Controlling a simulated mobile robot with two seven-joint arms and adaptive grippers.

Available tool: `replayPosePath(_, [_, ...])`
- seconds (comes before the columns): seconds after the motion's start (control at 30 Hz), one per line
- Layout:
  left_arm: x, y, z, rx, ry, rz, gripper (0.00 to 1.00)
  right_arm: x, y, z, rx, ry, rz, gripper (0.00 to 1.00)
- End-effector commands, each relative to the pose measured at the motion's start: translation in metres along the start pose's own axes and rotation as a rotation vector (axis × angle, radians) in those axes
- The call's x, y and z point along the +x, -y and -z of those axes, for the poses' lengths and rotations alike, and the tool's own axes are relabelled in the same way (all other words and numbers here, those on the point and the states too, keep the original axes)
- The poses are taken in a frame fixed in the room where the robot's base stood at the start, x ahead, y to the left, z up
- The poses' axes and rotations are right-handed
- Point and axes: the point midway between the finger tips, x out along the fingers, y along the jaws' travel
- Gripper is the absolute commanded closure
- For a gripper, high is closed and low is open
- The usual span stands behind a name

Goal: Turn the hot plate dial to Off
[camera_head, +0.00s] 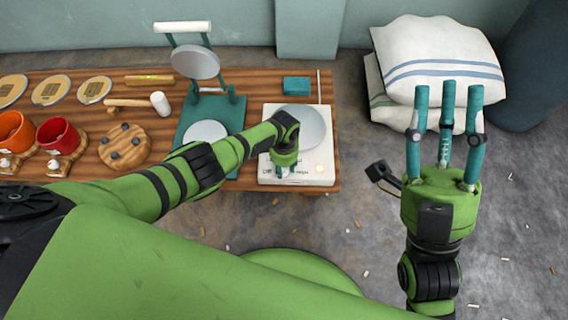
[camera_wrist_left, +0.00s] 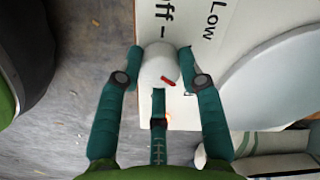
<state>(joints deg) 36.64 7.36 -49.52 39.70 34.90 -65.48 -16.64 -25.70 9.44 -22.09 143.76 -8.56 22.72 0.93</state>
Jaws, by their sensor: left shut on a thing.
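The white hot plate (camera_head: 268,150) stands at the right end of the wooden bench, with a round grey plate (camera_head: 308,128) on top. Its white dial (camera_wrist_left: 158,62) shows in the left wrist view, with a short red mark on the side near my middle finger, away from the "Off" lettering (camera_wrist_left: 162,14). "Low" is printed to the right. My left gripper (camera_wrist_left: 160,68) is shut on the dial, its teal fingers around it. In the head view my left gripper (camera_head: 284,168) hides the dial. My right gripper (camera_head: 448,95) is open and empty, fingers spread, right of the bench.
A teal press (camera_head: 240,110) stands left of the hot plate. A teal box (camera_head: 296,86) lies behind it. Orange (camera_head: 14,130) and red (camera_head: 57,133) cups, a mallet (camera_head: 130,102) and a round wooden board (camera_head: 124,147) are further left. Cushions (camera_head: 435,60) lie at the back right.

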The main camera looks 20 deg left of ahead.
Motion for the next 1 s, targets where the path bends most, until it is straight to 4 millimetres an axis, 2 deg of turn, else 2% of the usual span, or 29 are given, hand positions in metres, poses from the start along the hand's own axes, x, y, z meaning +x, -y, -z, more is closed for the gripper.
replayPosePath(0.03, [0.000, -0.001, -0.001, -0.048, 0.003, -0.003, 0.95, 0.002, 0.001, -0.001, 0.000, 0.017, 0.002, 0.60])
replayPosePath(0.1, [0.000, -0.002, -0.002, -0.114, 0.004, -0.003, 0.95, 0.001, -0.004, -0.017, -0.003, 0.096, -0.008, 0.60])
replayPosePath(0.3, [0.001, -0.002, -0.002, -0.304, 0.004, -0.003, 0.95, -0.003, -0.011, -0.048, -0.008, 0.258, -0.025, 0.60])
replayPosePath(0.5, [0.001, -0.002, -0.002, -0.494, 0.005, -0.003, 0.95, -0.011, -0.017, -0.073, -0.010, 0.389, -0.040, 0.60])
replayPosePath(1.0, [0.001, -0.002, -0.002, -0.967, 0.006, -0.002, 0.95, -0.031, -0.027, -0.108, -0.010, 0.596, -0.063, 0.60])
